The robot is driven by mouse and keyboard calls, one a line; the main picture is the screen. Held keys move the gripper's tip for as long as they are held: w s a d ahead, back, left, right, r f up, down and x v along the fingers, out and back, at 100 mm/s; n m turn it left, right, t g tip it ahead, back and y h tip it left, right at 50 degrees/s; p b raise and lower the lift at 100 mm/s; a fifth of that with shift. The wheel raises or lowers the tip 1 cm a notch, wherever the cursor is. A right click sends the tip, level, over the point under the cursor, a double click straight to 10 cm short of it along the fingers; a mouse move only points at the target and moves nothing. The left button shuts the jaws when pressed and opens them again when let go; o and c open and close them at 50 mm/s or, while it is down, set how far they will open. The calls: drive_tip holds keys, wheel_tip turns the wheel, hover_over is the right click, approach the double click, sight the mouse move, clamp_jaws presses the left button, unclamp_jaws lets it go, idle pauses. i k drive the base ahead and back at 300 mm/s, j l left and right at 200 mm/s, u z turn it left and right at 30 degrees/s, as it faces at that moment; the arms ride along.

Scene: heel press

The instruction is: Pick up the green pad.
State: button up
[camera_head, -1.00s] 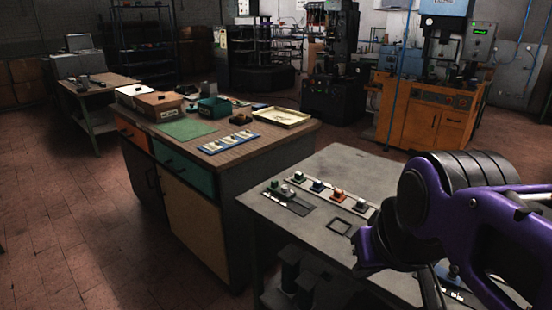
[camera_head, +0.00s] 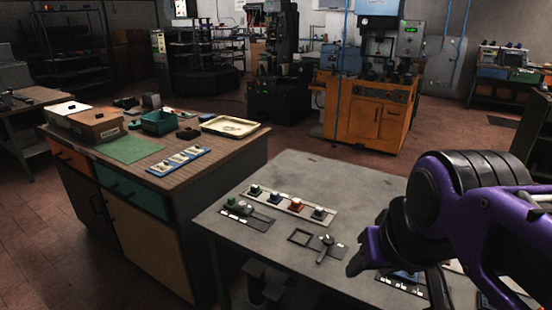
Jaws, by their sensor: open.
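A small green piece (camera_head: 231,201), which looks like the green pad, sits on a dark plate at the left of the grey table. A rounded grey piece (camera_head: 246,208) is beside it. The tops of the others are hard to tell at this size.
The wooden-topped cabinet (camera_head: 215,150) at left carries a green mat (camera_head: 133,148), boxes and trays. The table's back middle is clear.

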sight(255, 191)
drive_tip(key=i+j+z, duration=0.15)
drive_tip(key=j+z, duration=0.5)
drive_tip(key=i+j+z, duration=0.15)
drive_tip(key=j, duration=0.3)
drive_tip(key=j+z, duration=0.1)
drive_tip(key=j, duration=0.3)
drive_tip(key=j+z, duration=0.1)
drive_tip(key=j, duration=0.75)
drive_tip(key=i+j, duration=0.1)
drive_tip(key=j, duration=0.75)
drive_tip(key=z, duration=0.05)
